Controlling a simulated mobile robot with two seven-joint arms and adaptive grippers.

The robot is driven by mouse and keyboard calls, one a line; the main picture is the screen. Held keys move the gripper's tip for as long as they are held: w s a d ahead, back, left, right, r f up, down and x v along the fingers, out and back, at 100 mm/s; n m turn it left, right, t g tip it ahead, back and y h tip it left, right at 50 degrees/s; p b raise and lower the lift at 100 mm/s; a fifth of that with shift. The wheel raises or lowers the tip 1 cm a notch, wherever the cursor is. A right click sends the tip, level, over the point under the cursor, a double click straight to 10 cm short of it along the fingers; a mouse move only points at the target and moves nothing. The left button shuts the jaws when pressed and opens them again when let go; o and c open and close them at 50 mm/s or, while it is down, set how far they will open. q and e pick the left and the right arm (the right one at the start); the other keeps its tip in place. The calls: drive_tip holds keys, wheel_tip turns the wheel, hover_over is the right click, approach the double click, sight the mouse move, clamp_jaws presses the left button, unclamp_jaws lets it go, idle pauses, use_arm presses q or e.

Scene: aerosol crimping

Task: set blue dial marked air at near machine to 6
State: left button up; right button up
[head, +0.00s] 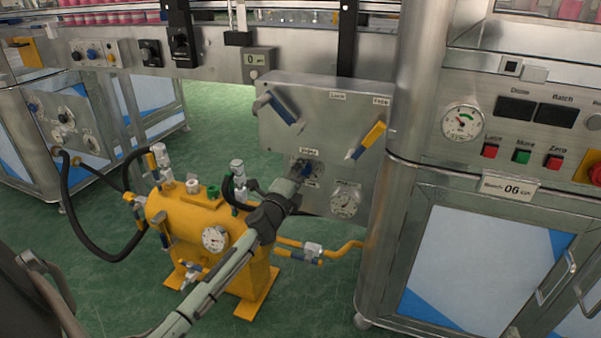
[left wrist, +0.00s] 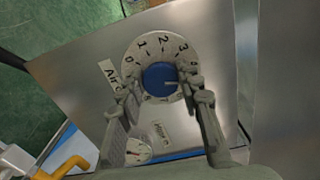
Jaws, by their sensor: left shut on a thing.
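The blue dial (left wrist: 158,79) sits on a pale round scale plate (left wrist: 152,47) on a grey metal panel, with an "Air" label (left wrist: 110,74) beside it. In the left wrist view, 0, 1, 2 and 3 show on the scale; my finger covers the numbers on the right. A pale pointer line on the dial points right, toward that finger. My left gripper (left wrist: 162,88) is shut on the dial, one finger on each side. In the head view, my left gripper (head: 300,174) reaches the dial (head: 307,170) and partly hides it. My right gripper is not in view.
A blue lever (head: 283,110) and a yellow-and-blue lever (head: 367,140) stick out above the dial. A gauge (head: 345,201) sits low on the panel. A steel cabinet (head: 440,260) stands at right.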

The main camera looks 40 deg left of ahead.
use_arm(q)
drive_tip(key=shift+d+r+m+p, duration=0.1)
drive_tip(key=shift+m+p, duration=0.2)
drive_tip(key=shift+m, duration=4.6)
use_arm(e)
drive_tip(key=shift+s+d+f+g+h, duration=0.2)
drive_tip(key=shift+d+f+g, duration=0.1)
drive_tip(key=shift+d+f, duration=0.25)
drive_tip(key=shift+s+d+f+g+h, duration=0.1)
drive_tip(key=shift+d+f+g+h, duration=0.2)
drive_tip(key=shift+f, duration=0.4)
use_arm(q)
drive_tip(key=o, duration=1.2)
drive_tip(key=shift+c, duration=0.2)
